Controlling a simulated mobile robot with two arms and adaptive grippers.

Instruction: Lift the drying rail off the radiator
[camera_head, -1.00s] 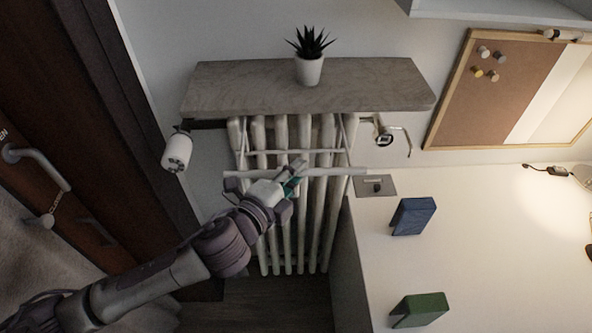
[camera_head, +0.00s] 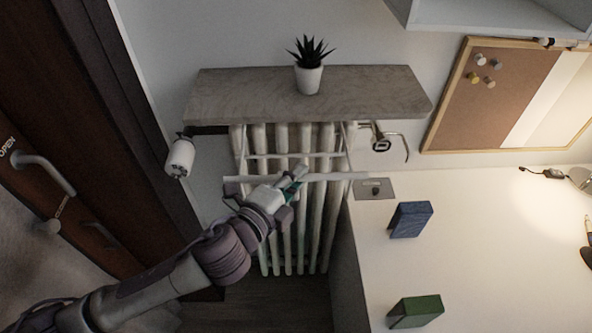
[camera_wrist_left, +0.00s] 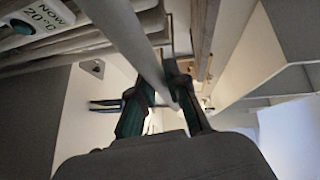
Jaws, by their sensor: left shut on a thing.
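The white drying rail (camera_head: 330,176) hangs at the front of the white radiator (camera_head: 288,240), below the shelf. Its long front bar runs left to right, and a thinner bar lies behind it against the radiator columns. My left gripper (camera_head: 298,176) is at the middle of the front bar, shut on it. In the left wrist view the bar (camera_wrist_left: 135,45) passes between the two dark green fingers (camera_wrist_left: 160,112). Whether the rail's hooks still rest on the radiator's top is hidden under the shelf. My right gripper is not in view.
A grey shelf (camera_head: 230,98) with a potted plant (camera_head: 309,72) covers the radiator's top. A white valve (camera_head: 180,156) is at the left. The white desk (camera_head: 450,270) with blue (camera_head: 411,219) and green (camera_head: 415,311) blocks lies close at the right.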

